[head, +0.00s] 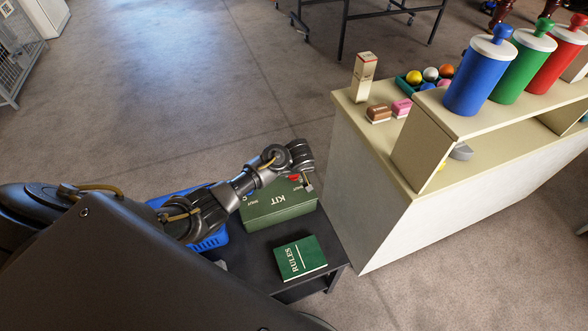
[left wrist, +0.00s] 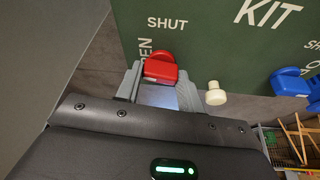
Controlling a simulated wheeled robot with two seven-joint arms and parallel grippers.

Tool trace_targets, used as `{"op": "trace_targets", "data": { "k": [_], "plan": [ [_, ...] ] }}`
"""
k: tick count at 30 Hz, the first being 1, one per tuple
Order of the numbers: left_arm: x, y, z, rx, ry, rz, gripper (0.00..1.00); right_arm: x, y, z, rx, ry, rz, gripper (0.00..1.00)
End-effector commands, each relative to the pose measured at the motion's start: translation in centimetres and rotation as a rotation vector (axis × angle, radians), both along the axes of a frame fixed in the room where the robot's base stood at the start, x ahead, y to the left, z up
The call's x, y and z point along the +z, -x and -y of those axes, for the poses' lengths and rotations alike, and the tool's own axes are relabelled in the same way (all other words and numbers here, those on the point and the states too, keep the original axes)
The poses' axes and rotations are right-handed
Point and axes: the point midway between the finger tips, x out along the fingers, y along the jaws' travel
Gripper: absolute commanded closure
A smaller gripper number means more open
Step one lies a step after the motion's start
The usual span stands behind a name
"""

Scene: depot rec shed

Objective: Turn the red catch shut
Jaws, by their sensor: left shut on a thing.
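The green box marked KIT (head: 277,208) stands on a low dark table. Its red catch (head: 294,178) shows beside my left gripper (head: 306,183) in the head view. In the left wrist view the red catch (left wrist: 161,67) sits at the tips of my left gripper (left wrist: 158,84), which is shut on it. The word SHUT is printed above the catch, and a sideways word, partly hidden, ends in EN at its left. A blue catch (left wrist: 290,82) and a cream knob (left wrist: 215,94) are further right. My right gripper is not in view.
A green RULES book (head: 300,258) lies on the dark table (head: 322,272) in front of the box. A blue crate (head: 212,240) is partly behind my arm. A cream counter (head: 355,190) with bottles, balls and small blocks stands close at the right.

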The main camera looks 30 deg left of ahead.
Motion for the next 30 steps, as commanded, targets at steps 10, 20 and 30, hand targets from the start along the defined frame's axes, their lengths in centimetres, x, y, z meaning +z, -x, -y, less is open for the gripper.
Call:
{"op": "trace_targets", "data": {
  "k": [10,20,30],
  "plan": [
    [0.5,0.3,-0.2,-0.317,0.001,-0.004,0.85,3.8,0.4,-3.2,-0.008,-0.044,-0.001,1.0],
    [0.3,0.3,-0.4,-0.631,0.002,-0.004,0.85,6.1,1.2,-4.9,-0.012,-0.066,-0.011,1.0],
    [0.1,0.2,-0.7,-0.953,0.001,-0.004,0.85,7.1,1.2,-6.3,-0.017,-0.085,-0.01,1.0]
  ]
}}
